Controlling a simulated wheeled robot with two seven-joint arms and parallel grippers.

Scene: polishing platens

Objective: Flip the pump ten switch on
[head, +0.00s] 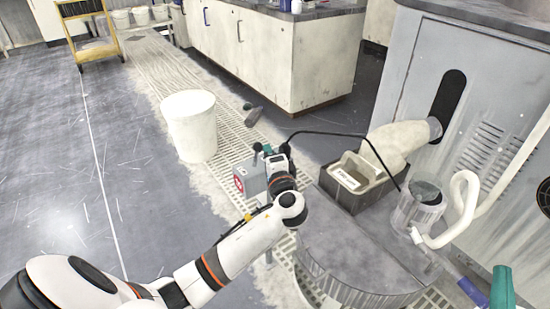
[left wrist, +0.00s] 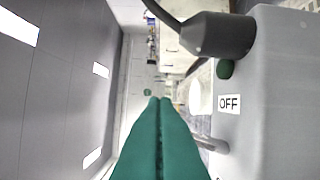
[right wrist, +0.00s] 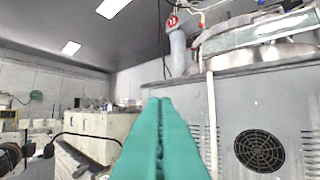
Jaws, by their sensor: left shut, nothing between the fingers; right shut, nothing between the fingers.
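The grey switch box (head: 250,178) stands low beside the drain grating in the head view, with a red round mark on its side. In the left wrist view the box (left wrist: 285,120) fills the right side, with an OFF label (left wrist: 229,104), a green round part (left wrist: 225,68) and a metal lever (left wrist: 209,144) sticking out to the left. My left gripper (left wrist: 159,100) is shut and empty, its teal fingertips left of the lever with a gap in the picture. In the head view my left wrist partly hides the box. My right gripper (right wrist: 160,102) is shut and empty, away from the box.
A dark plug (left wrist: 218,36) with a cable joins the box. A white bucket (head: 189,126) stands behind it. A grey bin (head: 352,185), a clear jug (head: 420,205) and a grey machine cabinet (head: 430,80) are to the right. Open floor (head: 70,170) lies left.

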